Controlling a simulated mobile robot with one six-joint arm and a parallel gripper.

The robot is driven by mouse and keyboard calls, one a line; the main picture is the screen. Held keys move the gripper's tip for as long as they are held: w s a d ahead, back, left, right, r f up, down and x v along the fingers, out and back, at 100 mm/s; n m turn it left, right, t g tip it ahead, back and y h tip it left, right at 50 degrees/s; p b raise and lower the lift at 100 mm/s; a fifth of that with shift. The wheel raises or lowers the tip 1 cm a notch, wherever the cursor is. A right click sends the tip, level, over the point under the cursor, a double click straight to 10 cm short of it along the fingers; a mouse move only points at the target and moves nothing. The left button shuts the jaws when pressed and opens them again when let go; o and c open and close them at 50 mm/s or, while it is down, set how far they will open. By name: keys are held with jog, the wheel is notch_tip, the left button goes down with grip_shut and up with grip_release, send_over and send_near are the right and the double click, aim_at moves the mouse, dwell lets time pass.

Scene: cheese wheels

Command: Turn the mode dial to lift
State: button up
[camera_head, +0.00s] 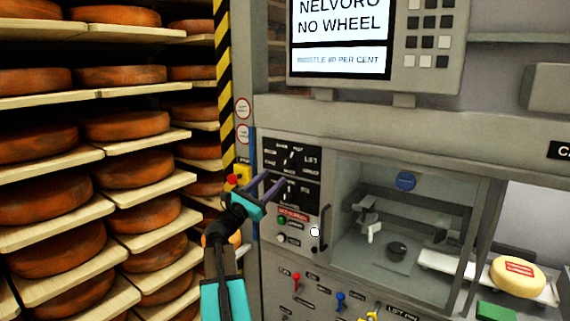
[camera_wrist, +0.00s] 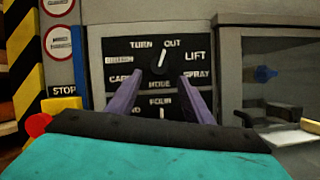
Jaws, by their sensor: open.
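The mode dial (camera_wrist: 159,63) is on a black panel (camera_wrist: 108,48), its white pointer aimed up and slightly right. Labels around it read TURN, something like CUT or OUT, LIFT at upper right and SPRAY at right; the left ones are partly unreadable. The mode dial also shows small in the head view (camera_head: 291,157). My gripper (camera_head: 273,178) is open and empty, with its purple fingers pointing at the panel. In the wrist view my gripper (camera_wrist: 159,80) has one finger either side below the dial, apparently short of it. A second dial (camera_wrist: 161,112) sits below, partly hidden.
A red stop button (camera_head: 233,180) on a yellow box is left of the panel. A dark vertical handle (camera_head: 325,228) and a glazed chamber (camera_head: 380,225) are to the right. Shelves of cheese wheels (camera_head: 125,125) fill the left. A screen (camera_head: 340,35) reads NO WHEEL.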

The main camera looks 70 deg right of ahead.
aim_at(285, 166)
jog(key=p+x, duration=0.2)
jog(key=x, duration=0.6)
jog(key=shift+p, duration=0.4)
jog(key=c, duration=1)
jog(key=shift+s+d, duration=0.1)
jog(key=shift+d, duration=0.25)
jog(key=shift+a, duration=0.3)
jog(key=shift+d+f, duration=0.1)
jog(key=shift+f, duration=0.05)
